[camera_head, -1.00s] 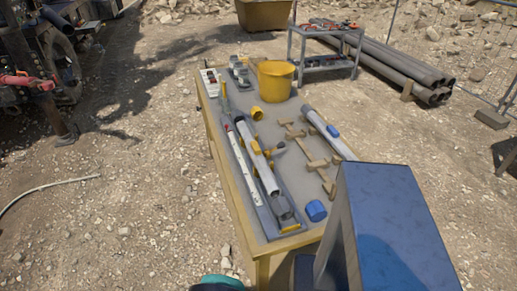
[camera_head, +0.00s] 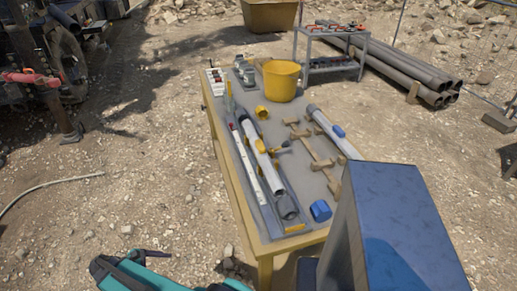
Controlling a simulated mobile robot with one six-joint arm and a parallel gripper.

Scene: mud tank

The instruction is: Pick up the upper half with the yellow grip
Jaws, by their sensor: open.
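The half with the yellow grip (camera_head: 262,157) is a long pale tube with yellow fittings. A second pale tube with a blue grip (camera_head: 338,131) lies on the right side, partly hidden by a blue box-shaped part in front. My gripper (camera_head: 132,259), dark at the end of a teal arm, is at the bottom left, outside the table's near left corner. It is open, apart from both tubes, and nothing shows in it.
On the table (camera_head: 233,176) are a yellow bucket (camera_head: 281,81), a yellow ring (camera_head: 262,112), a blue cap (camera_head: 320,210), wooden supports (camera_head: 319,164) and a white measuring staff (camera_head: 247,160). A grey shelf cart (camera_head: 333,62) and stacked pipes (camera_head: 410,72) stand behind. Open gravel lies left.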

